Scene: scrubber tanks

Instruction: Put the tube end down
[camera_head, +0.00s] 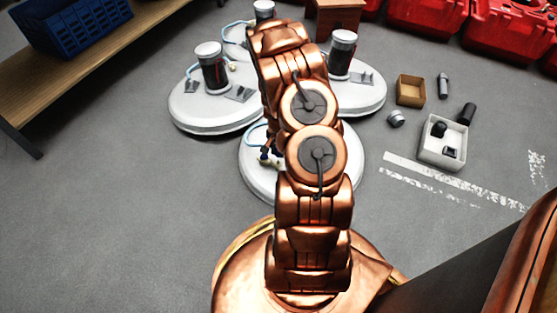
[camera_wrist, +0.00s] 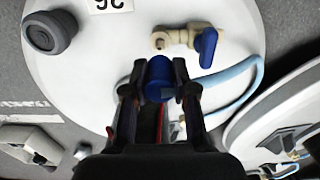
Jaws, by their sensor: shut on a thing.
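In the wrist view my gripper (camera_wrist: 158,92) is shut on a dark blue cylindrical tube end (camera_wrist: 159,72), one finger on each side. It is over a white round tank lid (camera_wrist: 100,60). A light blue tube (camera_wrist: 258,78) curves along the right of the lid and passes behind my gripper; its join with the tube end is hidden. A pale valve fitting (camera_wrist: 178,38) with a blue handle (camera_wrist: 207,47) lies just beyond the tube end; I cannot tell whether they touch. In the head view my arm hides the gripper and much of the front tank (camera_head: 352,165).
A grey cap (camera_wrist: 50,33) sits on the lid. Tanks with dark canisters stand at the back left (camera_head: 210,120) and back right (camera_head: 365,92). A cardboard box (camera_head: 410,91), a white bin (camera_head: 443,161) and loose parts lie at right. Open floor lies at left.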

